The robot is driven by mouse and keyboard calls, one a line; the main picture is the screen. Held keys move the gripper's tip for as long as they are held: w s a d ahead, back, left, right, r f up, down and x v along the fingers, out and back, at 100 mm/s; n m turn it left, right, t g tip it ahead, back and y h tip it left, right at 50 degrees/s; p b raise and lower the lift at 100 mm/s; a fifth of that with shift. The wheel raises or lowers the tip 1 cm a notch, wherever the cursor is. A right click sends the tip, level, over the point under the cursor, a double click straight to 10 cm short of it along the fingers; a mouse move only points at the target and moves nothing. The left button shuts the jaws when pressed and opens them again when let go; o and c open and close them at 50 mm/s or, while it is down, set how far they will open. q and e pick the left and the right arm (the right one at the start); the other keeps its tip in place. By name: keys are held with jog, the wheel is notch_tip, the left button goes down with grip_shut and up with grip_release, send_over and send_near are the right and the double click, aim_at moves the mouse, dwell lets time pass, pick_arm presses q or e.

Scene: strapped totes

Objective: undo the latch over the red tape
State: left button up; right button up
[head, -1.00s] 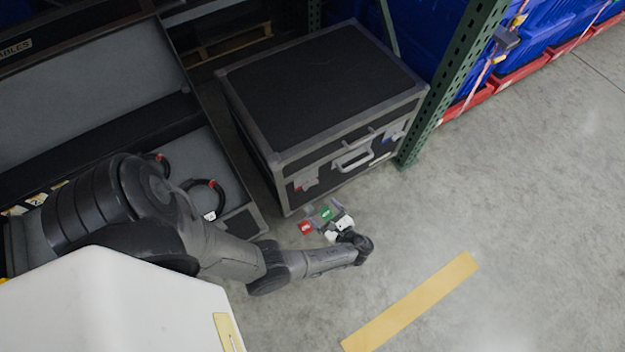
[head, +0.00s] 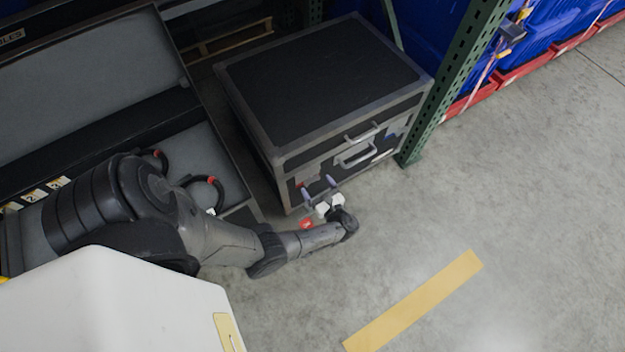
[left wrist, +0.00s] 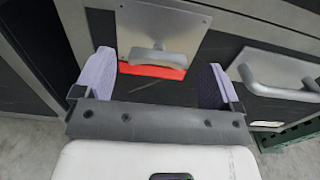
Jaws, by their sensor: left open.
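The black case (head: 325,85) with grey metal edges stands on the floor, its lid down. In the left wrist view a silver latch plate (left wrist: 165,25) with a raised tab sits on the case front, with red tape (left wrist: 152,71) showing just under it. My left gripper (head: 319,193) is at the lower left of the case front; in the wrist view its two pale fingers (left wrist: 158,78) are apart, one on each side of the red tape and below the latch tab. Nothing is between them. In the head view the gripper mostly hides this latch. My right gripper is not in view.
A green rack post (head: 440,110) stands close to the case's right side. An open case (head: 225,165) with cables lies to the left. The floor in front is clear.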

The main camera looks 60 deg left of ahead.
aim_at(312, 180)
pick_arm(q)
jog(key=shift+s+a, duration=0.2)
jog(key=shift+a, duration=1.45)
jog(key=shift+c, duration=0.4)
jog(key=c, duration=0.8)
jog(key=shift+c, duration=0.2)
